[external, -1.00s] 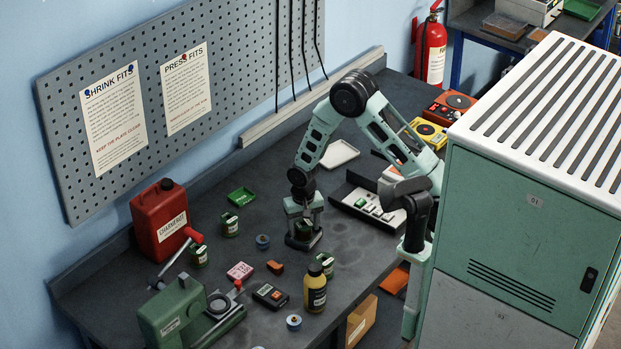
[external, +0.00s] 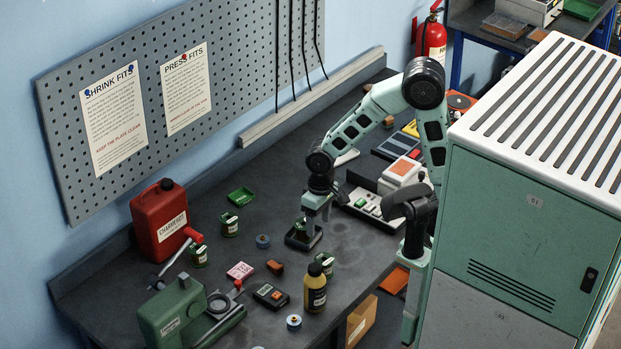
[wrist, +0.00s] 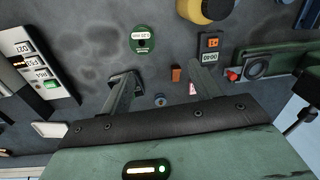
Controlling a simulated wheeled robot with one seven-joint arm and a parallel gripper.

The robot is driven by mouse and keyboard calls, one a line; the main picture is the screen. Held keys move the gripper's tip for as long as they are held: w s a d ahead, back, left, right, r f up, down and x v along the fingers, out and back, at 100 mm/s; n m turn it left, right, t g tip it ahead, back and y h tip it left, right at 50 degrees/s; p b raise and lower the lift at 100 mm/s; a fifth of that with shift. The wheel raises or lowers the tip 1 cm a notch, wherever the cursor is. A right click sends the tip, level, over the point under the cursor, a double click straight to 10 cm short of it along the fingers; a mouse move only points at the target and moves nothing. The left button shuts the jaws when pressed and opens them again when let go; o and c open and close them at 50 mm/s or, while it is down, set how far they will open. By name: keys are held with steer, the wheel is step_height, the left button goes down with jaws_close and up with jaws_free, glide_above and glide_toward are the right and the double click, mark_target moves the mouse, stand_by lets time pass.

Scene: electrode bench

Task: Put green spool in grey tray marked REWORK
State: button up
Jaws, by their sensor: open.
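A dark grey tray (external: 303,244) lies on the bench in the external view, and its marking cannot be read. A green spool (external: 300,226) appears to sit in it, partly hidden by my gripper (external: 316,220). My gripper is open and just above the tray, pointing down. Other green spools stand at the left (external: 230,226), near the red can (external: 199,256) and behind the yellow bottle (external: 326,264). One green spool (wrist: 143,40) shows from above in the wrist view.
A yellow bottle (external: 316,292), a dark meter (external: 270,296), a brown block (external: 275,267) and a blue spool (external: 263,241) stand in front and left. A green tray (external: 241,196) is at the back. A white-panelled device (external: 368,206) is close on the right.

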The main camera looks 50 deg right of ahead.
steer(key=s+a+r+n, duration=0.1)
steer(key=s+n, duration=0.5)
steer(key=s, duration=0.7)
steer(key=shift+a+r+n, duration=0.25)
steer(key=shift+r+n, duration=0.05)
